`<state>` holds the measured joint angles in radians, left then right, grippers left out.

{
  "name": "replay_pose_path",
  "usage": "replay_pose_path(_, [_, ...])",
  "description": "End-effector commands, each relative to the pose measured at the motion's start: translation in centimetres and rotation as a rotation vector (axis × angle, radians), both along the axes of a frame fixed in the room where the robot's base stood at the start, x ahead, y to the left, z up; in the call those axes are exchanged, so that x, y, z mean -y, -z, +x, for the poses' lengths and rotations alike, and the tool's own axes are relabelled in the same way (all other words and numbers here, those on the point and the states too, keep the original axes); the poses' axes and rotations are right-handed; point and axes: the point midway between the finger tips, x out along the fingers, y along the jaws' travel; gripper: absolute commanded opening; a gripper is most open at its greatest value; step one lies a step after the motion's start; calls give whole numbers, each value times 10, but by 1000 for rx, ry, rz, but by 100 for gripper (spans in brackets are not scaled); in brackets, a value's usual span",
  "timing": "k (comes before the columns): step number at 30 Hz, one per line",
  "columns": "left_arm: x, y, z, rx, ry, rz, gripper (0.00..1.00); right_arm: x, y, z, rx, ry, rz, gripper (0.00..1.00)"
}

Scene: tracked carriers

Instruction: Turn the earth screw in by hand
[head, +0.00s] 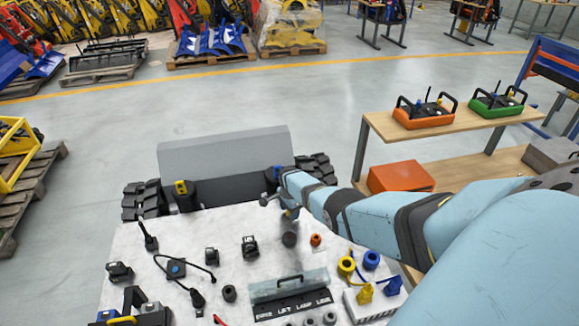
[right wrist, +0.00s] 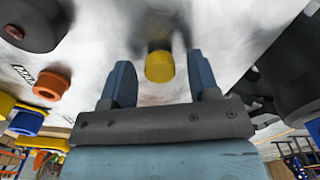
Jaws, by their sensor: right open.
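In the right wrist view a short yellow round knob (right wrist: 159,67), which I take to be the earth screw, sits on the pale surface between my right gripper's (right wrist: 162,75) two blue fingers. The fingers are apart, with a gap on each side of the knob. In the head view my right gripper (head: 278,204) is at the far edge of the white panel (head: 215,240), close to the dark carrier body, and the knob is hidden there. My left gripper does not show in either view.
A dark cylinder (head: 289,239) and an orange ring (head: 316,240) stand near my right gripper. Yellow and blue connectors (head: 371,260), a handled grey cover (head: 288,285) and several black fittings crowd the panel. A bench (head: 385,128) with remote controls is at the right.

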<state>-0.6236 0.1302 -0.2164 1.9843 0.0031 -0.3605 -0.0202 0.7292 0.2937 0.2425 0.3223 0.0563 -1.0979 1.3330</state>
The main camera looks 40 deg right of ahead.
Motion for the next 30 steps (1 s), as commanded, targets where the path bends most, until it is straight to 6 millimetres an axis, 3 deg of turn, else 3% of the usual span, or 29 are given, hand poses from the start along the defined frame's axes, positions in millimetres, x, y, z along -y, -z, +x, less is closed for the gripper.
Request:
replay_pose_path(5, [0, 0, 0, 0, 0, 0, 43, 0, 0, 0, 0, -127, -1, 55])
replay_pose_path(15, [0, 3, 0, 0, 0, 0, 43, 1, 1, -1, -1, -773, -2, 55])
replay_pose_path(23, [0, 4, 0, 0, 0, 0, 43, 1, 1, 0, 0, -1006, -2, 55])
replay_pose_path(30, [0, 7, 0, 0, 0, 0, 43, 1, 1, 0, -1, -1487, -1, 55])
